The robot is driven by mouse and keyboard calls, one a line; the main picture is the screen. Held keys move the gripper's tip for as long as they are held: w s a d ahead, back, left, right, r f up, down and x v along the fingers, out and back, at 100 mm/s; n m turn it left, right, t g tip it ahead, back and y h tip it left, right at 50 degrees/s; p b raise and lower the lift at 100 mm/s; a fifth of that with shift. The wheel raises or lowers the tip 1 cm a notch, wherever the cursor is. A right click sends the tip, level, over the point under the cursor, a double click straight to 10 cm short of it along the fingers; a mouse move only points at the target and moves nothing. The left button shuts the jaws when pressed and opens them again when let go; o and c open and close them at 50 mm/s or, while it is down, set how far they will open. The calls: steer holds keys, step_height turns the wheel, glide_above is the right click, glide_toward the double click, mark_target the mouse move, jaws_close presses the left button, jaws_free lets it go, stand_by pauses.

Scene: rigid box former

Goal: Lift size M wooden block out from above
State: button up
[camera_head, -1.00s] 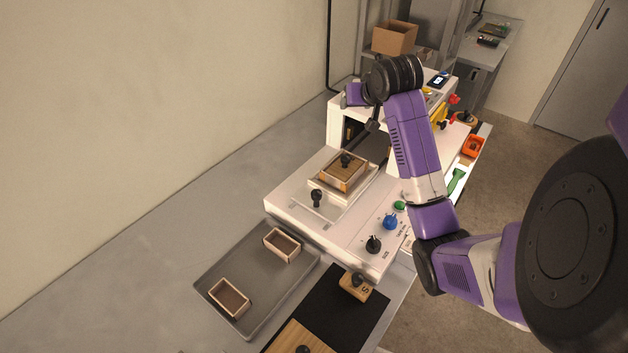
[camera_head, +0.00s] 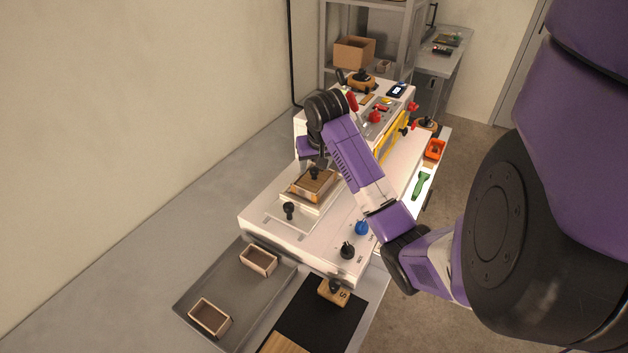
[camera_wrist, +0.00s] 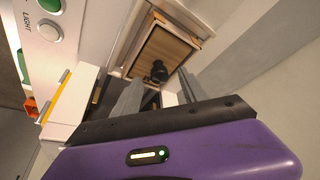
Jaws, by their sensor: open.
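A wooden block (camera_head: 320,184) with a black knob sits in a wooden frame on the white machine; its size mark cannot be read. The wrist view shows its light wooden top (camera_wrist: 172,48) inside a box-like rim, with the knob standing up from it. My gripper (camera_wrist: 160,88) is open and empty. Its two grey fingers point towards the knob from the near side, one at each side, and do not appear to touch it. In the head view my wrist hangs just behind and above the block, and the fingertips are hard to make out.
A grey tray (camera_head: 240,318) with two small open boxes (camera_head: 259,261) lies in front of the white machine (camera_head: 262,226). A block marked S (camera_head: 333,291) lies on a black mat (camera_head: 318,318). Knobs, including a blue one (camera_head: 362,228), stand on the machine's right side.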

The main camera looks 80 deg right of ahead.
mark_target(314, 177)
steer(key=shift+x, duration=1.25)
jaws_close()
steer(key=shift+r, duration=0.1)
stand_by(0.3)
